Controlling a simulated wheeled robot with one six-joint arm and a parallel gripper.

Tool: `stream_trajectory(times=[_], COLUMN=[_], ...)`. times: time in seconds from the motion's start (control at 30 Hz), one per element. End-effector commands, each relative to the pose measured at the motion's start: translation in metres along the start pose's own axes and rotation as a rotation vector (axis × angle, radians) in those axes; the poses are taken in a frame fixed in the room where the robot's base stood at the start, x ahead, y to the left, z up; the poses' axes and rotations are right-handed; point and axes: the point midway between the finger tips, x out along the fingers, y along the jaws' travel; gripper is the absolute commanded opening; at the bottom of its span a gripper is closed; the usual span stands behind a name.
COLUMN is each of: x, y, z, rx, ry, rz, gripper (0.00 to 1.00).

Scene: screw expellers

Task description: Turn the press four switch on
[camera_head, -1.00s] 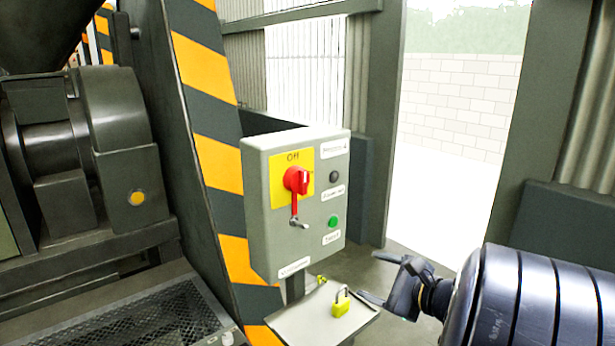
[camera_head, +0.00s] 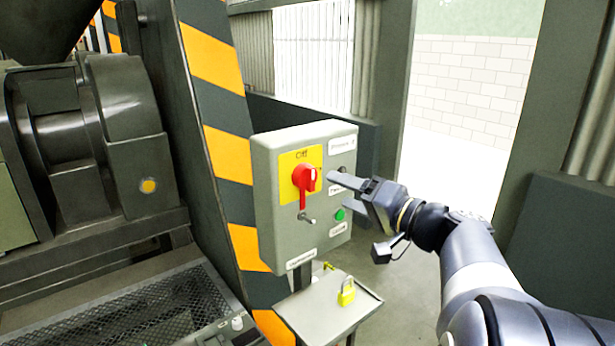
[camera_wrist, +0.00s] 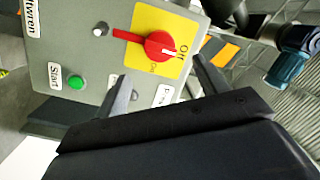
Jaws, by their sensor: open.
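A grey control box (camera_head: 275,225) stands on a post at the middle. Its red rotary switch (camera_head: 304,178) sits on a yellow plate marked Off, with the handle pointing down. In the wrist view the red switch (camera_wrist: 160,47) shows a white mark towards Off. My gripper (camera_head: 333,193) is open and empty, just right of the switch, with its fingers towards the box. In the wrist view its fingertips (camera_wrist: 160,68) spread at either side below the knob. Contact with the box cannot be told. The box's name label is too blurred to read surely.
A green button (camera_head: 340,214) and a metal toggle (camera_head: 307,218) are on the box. A yellow padlock (camera_head: 347,291) lies on a small shelf (camera_head: 315,318) below. A striped post (camera_head: 232,155) stands behind at left, with machinery (camera_head: 125,150) beyond. Floor to the right is clear.

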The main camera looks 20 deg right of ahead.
Motion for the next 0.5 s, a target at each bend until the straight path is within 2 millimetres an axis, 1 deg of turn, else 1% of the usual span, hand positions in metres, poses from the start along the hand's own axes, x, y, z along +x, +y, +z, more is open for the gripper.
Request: stream_trajectory(times=[0.03, 0.2, 0.4, 0.5], x=[0.01, 0.039, 0.067, 0.075], y=[-0.003, -0.003, -0.002, -0.001], z=[-0.001, -0.001, -0.001, -0.001], rx=[0.002, 0.004, 0.003, 0.003], ry=[-0.004, -0.005, -0.002, -0.001], rz=[-0.003, -0.003, -0.001, 0.0], gripper=[0.69, 0.69, 0.69, 0.69])
